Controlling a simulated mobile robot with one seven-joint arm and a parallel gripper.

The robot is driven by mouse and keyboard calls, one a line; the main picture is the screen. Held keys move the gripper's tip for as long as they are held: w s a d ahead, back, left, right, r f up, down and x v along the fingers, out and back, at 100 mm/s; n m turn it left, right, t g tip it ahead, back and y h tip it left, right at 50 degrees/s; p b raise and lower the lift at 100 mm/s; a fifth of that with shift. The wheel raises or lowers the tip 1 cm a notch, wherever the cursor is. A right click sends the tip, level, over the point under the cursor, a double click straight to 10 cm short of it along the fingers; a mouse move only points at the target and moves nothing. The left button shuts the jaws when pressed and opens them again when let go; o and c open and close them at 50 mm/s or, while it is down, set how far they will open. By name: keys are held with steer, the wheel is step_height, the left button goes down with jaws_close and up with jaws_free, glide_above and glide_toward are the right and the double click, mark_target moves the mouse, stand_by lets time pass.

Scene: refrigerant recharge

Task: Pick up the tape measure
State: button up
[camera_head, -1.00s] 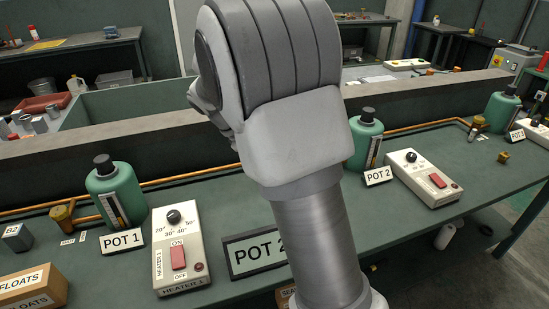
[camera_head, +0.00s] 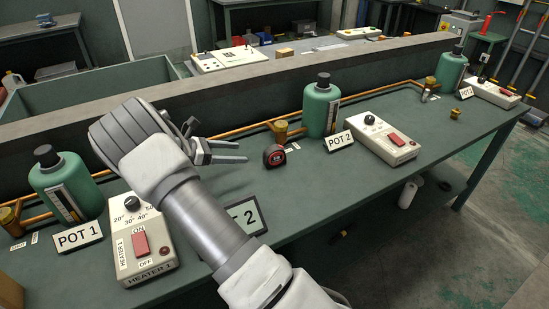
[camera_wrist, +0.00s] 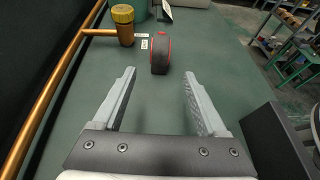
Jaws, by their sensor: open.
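The tape measure (camera_head: 274,156), black and red, stands on the green bench in the head view, left of the Pot 2 bottle. My gripper (camera_head: 242,152) is open and empty to its left, with its fingers pointing toward it. In the wrist view the tape measure (camera_wrist: 161,56) stands beyond the two spread fingertips, roughly in line with the gap between them. My gripper (camera_wrist: 158,75) does not touch it.
A brass valve (camera_head: 280,131) on a copper pipe stands just behind the tape measure. The green Pot 2 bottle (camera_head: 321,108), its sign (camera_head: 340,142) and a heater box (camera_head: 380,138) are to the right. A dark block (camera_wrist: 279,140) is right of my gripper in the wrist view.

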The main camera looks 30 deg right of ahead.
mark_target(274, 154)
steer(key=b+x, duration=0.1)
steer(key=x, duration=0.7)
steer(key=shift+d, duration=0.15)
steer(key=shift+b+x, duration=0.45)
steer(key=shift+x, duration=2.5)
steer(key=shift+r, duration=0.15)
jaws_close()
